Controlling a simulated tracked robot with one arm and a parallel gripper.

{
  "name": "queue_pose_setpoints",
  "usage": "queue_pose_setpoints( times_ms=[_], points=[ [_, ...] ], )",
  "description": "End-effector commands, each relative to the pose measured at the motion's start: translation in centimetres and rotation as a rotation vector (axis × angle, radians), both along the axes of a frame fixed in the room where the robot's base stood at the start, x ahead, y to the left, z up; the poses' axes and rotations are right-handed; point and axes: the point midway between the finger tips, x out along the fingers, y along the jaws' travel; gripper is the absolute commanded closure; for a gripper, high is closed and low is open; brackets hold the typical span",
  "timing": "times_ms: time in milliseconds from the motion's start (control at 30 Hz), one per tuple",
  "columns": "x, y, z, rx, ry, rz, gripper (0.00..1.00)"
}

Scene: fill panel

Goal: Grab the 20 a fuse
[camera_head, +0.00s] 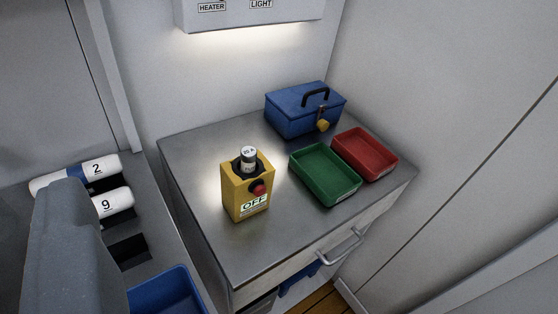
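A fuse (249,162), a small white cylinder with a dark band and a top label that looks like "20 A", stands upright in the top of a yellow box (234,194). The box has a red button (259,188) and an "OFF" label on its front, and it stands on a grey metal worktop (200,155). A grey part of my gripper (72,245) fills the lower left, well left of the fuse and apart from it. Its fingertips cannot be made out, so its opening does not show.
A green tray (325,174) and a red tray (366,155), both empty, lie right of the box. A blue toolbox (304,111) stands behind them. White cylinders marked 2 (98,169) and 9 (108,204) and a blue bin (165,291) are at left. The worktop's front is clear.

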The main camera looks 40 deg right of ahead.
Motion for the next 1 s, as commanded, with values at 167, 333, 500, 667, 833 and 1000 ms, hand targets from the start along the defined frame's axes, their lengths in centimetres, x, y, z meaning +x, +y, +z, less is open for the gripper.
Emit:
queue_pose_setpoints(
  times_ms=[167,333,500,667,833,1000],
  points=[
    [0.0,0.0,0.0,0.0,-0.001,0.0,0.64],
    [0.2,-0.1,0.0,0.0,0.002,-0.002,0.51],
    [2.9,-2.1,-1.0,-0.006,0.025,-0.03,0.51],
    [7.2,-6.5,-4.0,-0.018,0.064,-0.08,0.51],
    [10.3,-10.8,-8.5,-0.026,0.105,-0.123,0.51],
    [11.4,-14.3,-13.0,-0.022,0.138,-0.156,0.51]
  ],
)
